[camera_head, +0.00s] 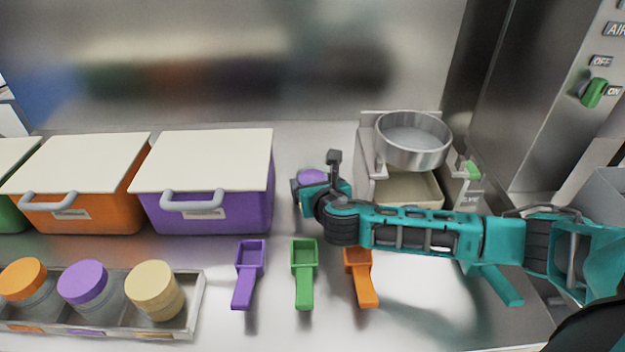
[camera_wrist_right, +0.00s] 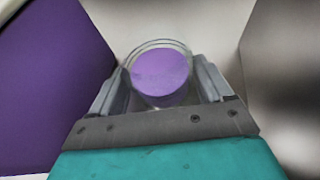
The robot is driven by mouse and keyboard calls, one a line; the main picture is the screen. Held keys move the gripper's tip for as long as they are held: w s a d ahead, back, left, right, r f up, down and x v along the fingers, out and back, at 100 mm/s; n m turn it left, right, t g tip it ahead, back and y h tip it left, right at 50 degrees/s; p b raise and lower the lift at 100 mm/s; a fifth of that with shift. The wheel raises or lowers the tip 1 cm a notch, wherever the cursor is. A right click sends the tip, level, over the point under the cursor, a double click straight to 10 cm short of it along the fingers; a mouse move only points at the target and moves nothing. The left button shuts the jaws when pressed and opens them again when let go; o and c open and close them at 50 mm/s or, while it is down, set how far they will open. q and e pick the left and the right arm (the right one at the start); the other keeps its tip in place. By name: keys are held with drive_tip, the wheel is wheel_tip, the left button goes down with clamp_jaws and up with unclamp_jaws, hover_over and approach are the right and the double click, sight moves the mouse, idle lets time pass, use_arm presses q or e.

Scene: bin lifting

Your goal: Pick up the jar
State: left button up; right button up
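A jar with a round purple top or contents (camera_wrist_right: 160,76) and a clear rim stands between the fingers of my right gripper (camera_wrist_right: 162,88) in the right wrist view. The fingers flank it closely on both sides; whether they press on it I cannot tell. In the head view, my right gripper (camera_head: 308,184) is right of the purple bin, and a bit of the jar's purple (camera_head: 312,176) shows behind it. Most of that jar is hidden there. Other jars with orange (camera_head: 23,278), purple (camera_head: 83,281) and cream (camera_head: 154,289) lids stand in a tray at front left. My left gripper is out of view.
The purple bin (camera_head: 207,162) and orange bin (camera_head: 80,175), both with white lids, stand left of the gripper. Purple (camera_head: 248,272), green (camera_head: 304,272) and orange (camera_head: 361,280) scoops lie in front. A device with a metal pan (camera_head: 413,140) stands behind my right arm.

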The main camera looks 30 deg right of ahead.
drive_tip(key=c, duration=0.7)
drive_tip(key=shift+c, duration=0.7)
drive_tip(key=shift+r, duration=0.15)
